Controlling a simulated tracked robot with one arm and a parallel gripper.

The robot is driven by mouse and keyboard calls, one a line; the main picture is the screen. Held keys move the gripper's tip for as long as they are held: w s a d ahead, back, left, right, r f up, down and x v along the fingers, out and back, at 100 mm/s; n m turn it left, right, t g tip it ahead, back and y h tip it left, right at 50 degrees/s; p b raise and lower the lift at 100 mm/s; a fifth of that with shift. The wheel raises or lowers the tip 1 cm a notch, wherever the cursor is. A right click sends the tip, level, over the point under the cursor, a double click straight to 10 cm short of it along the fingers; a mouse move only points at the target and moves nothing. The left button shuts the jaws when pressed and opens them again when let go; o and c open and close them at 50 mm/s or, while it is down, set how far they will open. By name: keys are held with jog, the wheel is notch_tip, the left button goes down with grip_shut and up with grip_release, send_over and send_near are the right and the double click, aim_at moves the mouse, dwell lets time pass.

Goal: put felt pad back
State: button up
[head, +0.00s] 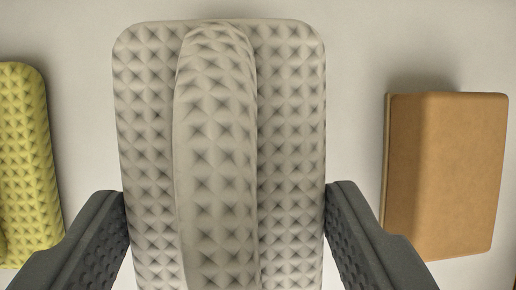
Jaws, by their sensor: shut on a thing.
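The felt pad (290,130), as I take it, is a pale grey, rounded rectangle with a dimpled surface and a raised rounded ridge along its middle. It fills the centre of the head view, and its near end runs out of the bottom edge. My gripper (225,193) has one dark finger against the pad's left side and the other against its right side, shut on it. Whether the pad touches the surface below cannot be told.
A yellow-green dimpled pad (25,150) lies at the left, cut off by the picture edge. A tan-orange block (450,170) with a smooth top lies at the right. The pale surface (360,50) between them is bare.

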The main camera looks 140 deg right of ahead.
aim_at(233, 218)
jog(key=shift+w+f, duration=0.1)
jog(key=shift+f, duration=1.7)
jog(key=o, duration=1)
jog(key=shift+r, duration=0.15)
jog(key=v, duration=1.1)
jog(key=shift+r, duration=0.35)
